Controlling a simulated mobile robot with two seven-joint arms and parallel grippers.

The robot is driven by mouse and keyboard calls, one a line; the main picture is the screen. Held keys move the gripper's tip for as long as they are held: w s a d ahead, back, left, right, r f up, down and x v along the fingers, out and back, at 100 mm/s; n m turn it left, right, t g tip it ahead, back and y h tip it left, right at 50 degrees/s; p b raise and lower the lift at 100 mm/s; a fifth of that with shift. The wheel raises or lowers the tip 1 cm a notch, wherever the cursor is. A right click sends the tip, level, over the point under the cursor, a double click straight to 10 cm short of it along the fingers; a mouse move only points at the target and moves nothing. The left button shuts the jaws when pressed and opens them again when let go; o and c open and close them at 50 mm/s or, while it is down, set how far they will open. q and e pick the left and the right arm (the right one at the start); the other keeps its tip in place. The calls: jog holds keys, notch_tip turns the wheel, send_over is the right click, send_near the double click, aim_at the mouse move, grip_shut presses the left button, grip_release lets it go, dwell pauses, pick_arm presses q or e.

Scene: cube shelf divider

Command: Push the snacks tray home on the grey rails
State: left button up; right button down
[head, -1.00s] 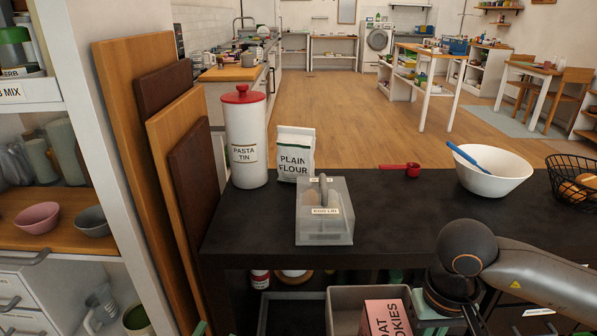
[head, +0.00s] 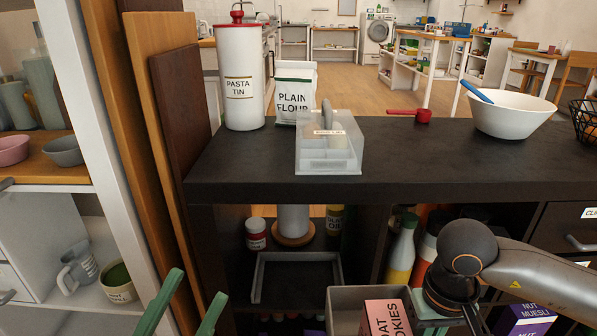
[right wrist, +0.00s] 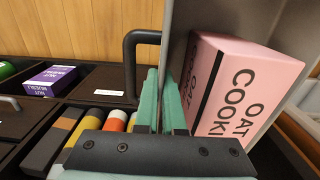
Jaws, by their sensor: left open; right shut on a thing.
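The snacks tray (head: 344,297) is a grey open box with a pink oat cookies box (head: 385,318) in it. It is low in the head view, in front of the shelf unit. My right gripper (right wrist: 163,90) is shut on the tray's wall (right wrist: 188,40), beside a black handle (right wrist: 131,62); in the head view its fingers are mostly hidden. The grey rails (head: 297,257) form an open frame on the shelf under the dark counter, behind and left of the tray. The tray is apart from them. My left gripper (head: 200,284) is open and empty at the lower left.
Tall boards (head: 165,110) lean at the left. A clear lidded box (head: 329,145) sits on the counter (head: 420,155).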

jog(key=w+r, duration=0.1)
jog(key=w+r+p, duration=0.1)
jog(key=r, duration=0.1)
jog(key=w+r+p, duration=0.1)
jog(key=r, duration=0.1)
jog(key=shift+w, duration=0.35)
jog(key=shift+w+r, duration=0.1)
jog(key=shift+w, duration=0.05)
